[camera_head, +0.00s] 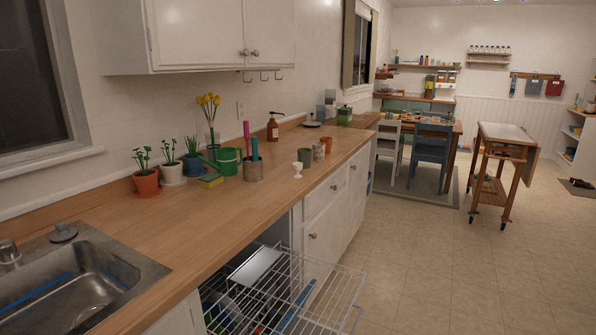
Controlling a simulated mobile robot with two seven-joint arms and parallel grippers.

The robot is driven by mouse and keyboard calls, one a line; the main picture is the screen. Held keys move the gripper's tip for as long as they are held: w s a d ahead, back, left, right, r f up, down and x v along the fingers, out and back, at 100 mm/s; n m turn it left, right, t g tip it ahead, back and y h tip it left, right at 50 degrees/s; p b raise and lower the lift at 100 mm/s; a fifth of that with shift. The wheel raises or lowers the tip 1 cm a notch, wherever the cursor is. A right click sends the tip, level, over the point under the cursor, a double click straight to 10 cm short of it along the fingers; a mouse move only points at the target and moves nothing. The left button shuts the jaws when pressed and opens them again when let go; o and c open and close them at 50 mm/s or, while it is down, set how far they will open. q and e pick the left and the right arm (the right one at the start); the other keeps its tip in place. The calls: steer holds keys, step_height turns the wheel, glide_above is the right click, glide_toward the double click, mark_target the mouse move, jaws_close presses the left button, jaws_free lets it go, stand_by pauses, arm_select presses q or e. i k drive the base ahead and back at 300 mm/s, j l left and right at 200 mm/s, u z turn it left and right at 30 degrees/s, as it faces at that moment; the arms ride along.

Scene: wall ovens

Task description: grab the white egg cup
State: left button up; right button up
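The white egg cup (297,170) stands upright on the wooden counter (208,228), near its front edge. A grey-green cup (305,157) stands just behind it and to its right. Neither of my grippers shows in the head view, so nothing is seen near or touching the egg cup.
A wire rack (290,292) sticks out below the counter.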

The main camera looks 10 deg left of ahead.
mark_target(297, 166)
steer(key=z, duration=0.55)
steer(key=l+z, duration=0.45)
steer(key=z, duration=0.25)
steer(key=i+l, duration=0.1)
steer(key=l, duration=0.2)
steer(key=i+l+z, duration=0.1)
steer(key=l, duration=0.2)
steer(key=i+l, duration=0.15)
steer(key=l, duration=0.15)
steer(key=i+l+z, duration=0.25)
steer(key=i+l, duration=0.4)
steer(key=i, duration=0.15)
steer(key=i+u, duration=0.25)
steer(key=i, duration=0.35)
steer(key=i+l+u, duration=0.25)
steer(key=i, duration=0.35)
steer(key=i+u, duration=0.25)
steer(key=i, duration=0.4)
steer(key=i+u, duration=0.3)
steer(key=i, duration=0.3)
steer(key=i+u, duration=0.2)
steer(key=i, duration=0.45)
steer(key=i+l+u, duration=0.2)
steer(key=i, duration=0.45)
steer(key=i+j+u, duration=0.1)
steer(key=i+u, duration=0.9)
